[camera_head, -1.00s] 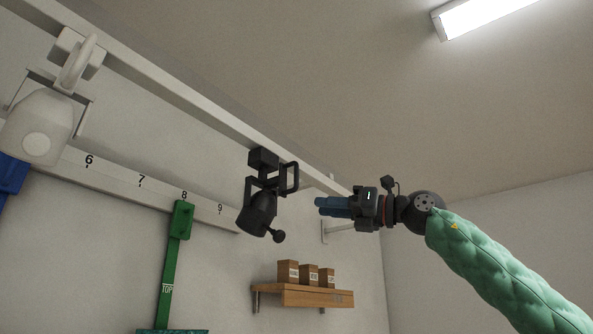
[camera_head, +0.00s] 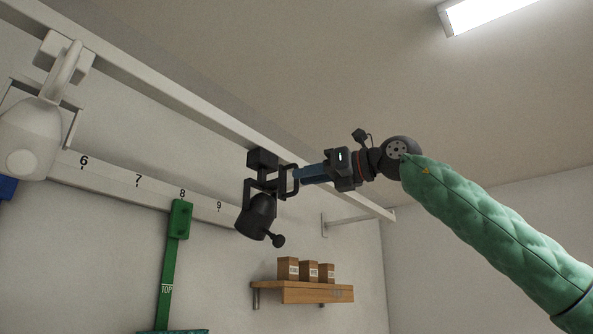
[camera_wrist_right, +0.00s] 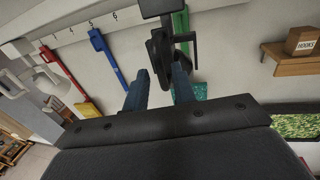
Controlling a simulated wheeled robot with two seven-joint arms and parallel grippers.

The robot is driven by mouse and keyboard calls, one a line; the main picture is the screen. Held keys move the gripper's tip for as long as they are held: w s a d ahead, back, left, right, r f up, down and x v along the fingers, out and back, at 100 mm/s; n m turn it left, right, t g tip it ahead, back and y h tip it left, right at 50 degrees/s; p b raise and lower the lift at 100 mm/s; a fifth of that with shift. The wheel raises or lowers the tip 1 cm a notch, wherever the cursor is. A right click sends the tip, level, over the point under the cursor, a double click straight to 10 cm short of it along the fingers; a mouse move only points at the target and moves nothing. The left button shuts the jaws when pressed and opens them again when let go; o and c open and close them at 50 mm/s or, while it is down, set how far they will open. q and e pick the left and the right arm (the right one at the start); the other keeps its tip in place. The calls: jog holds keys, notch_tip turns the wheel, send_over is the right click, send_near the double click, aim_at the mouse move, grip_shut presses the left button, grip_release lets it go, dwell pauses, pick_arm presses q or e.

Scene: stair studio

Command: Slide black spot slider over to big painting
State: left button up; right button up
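The black spot slider (camera_head: 262,160) hangs from the white rail, with a lamp head (camera_head: 256,217) below and a loop handle on its right side. My right gripper (camera_head: 298,175) reaches in from the right, its blue fingers at that handle in the head view. In the right wrist view the two fingers (camera_wrist_right: 160,72) are apart, with the black spot (camera_wrist_right: 160,50) just beyond the tips. I cannot tell whether they touch the handle. A green framed panel (camera_wrist_right: 297,126), possibly the big painting, shows at the right edge of the wrist view. My left gripper is out of view.
The white rail (camera_head: 180,95) runs from upper left to the right. A white spot (camera_head: 35,130) hangs at the left. A numbered strip (camera_head: 120,185) and a green hanger (camera_head: 172,255) are on the wall. A wooden shelf (camera_head: 318,293) holds boxes below right.

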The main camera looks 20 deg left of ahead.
aim_at(296, 186)
jog(key=a, duration=0.1)
jog(key=a+p, duration=0.1)
jog(key=a, duration=0.1)
jog(key=shift+w+a, duration=0.1)
jog(key=shift+w, duration=0.25)
grip_shut()
jog(key=shift+s, duration=0.1)
